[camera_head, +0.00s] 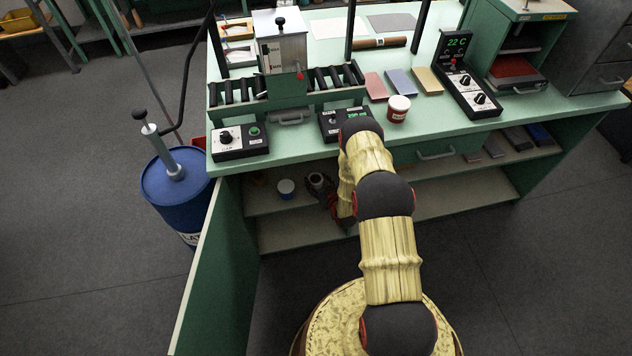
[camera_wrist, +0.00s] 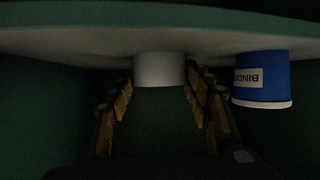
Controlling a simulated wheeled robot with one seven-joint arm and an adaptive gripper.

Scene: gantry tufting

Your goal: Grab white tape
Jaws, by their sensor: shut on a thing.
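The white tape (camera_wrist: 160,70) is a short pale roll in the wrist view, between the tips of my gripper (camera_wrist: 161,82), with a finger on each side. My gripper is shut on it. The wrist picture appears upside down, with the shelf surface (camera_wrist: 70,45) at the top and the roll against or very near it; I cannot tell if there is a gap.
The green bench top (camera_head: 290,156) overhangs the shelf. An open cabinet door (camera_head: 222,275) stands at the left, near a blue drum (camera_head: 180,200).

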